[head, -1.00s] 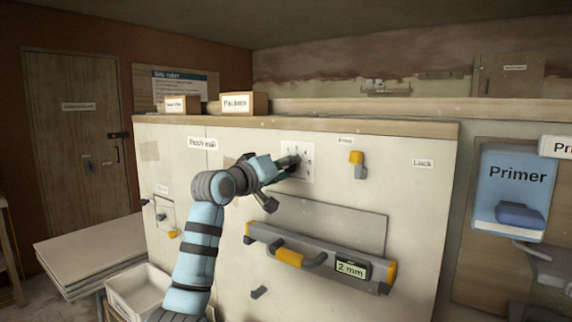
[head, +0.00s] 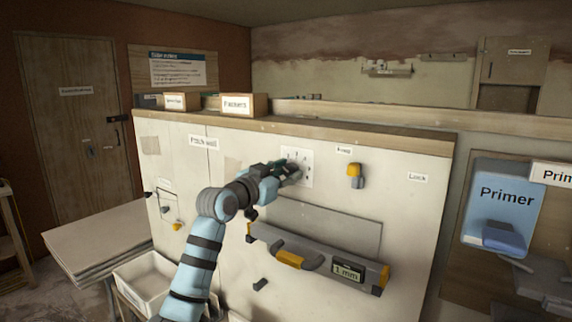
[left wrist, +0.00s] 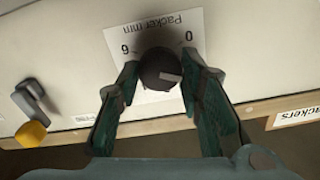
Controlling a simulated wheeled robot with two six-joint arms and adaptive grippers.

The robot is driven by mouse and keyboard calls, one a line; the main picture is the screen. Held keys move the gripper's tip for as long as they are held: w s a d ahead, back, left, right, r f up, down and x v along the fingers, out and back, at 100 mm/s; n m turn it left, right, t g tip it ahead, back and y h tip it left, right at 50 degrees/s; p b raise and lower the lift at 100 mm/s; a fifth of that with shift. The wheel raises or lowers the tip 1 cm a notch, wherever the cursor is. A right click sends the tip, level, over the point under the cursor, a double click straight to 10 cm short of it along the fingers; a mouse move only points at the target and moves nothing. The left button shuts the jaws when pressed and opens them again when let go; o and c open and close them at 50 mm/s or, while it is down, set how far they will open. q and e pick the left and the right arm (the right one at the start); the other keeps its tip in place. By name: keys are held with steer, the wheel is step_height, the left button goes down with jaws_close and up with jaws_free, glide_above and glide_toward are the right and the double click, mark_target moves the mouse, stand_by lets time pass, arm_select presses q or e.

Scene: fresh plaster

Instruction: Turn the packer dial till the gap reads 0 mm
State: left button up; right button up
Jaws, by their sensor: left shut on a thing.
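The packer dial (left wrist: 160,68) is a dark round knob with a pale mark, on a white plate marked 0 and 6, upside down in the left wrist view. The plate (head: 305,155) shows on the patch wall in the head view. My left gripper (head: 289,171) is shut on the dial, a finger on each side in the left wrist view (left wrist: 160,78). It hides most of the dial in the head view. A grey level with yellow ends (head: 314,257) lies across the wall below; its display (head: 348,273) reads 1 mm. My right gripper is out of view.
A yellow-tipped lever (head: 354,174) sits right of the dial plate, and a "Lock" label further right. A "Packers" box (head: 245,104) stands on the top ledge. A white bin (head: 146,276) is at lower left. A Primer panel (head: 502,198) stands at right.

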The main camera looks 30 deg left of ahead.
arm_select(q)
steer(key=shift+m+p, duration=0.95)
steer(key=shift+m, duration=1.25)
steer(key=o, duration=1.2)
steer(key=shift+c, duration=0.2)
steer(key=shift+s, duration=0.25)
steer(key=s+a, duration=0.1)
steer(key=s, duration=1)
steer(key=shift+s+a, duration=0.2)
steer(key=shift+a, duration=0.1)
steer(key=shift+w, duration=0.1)
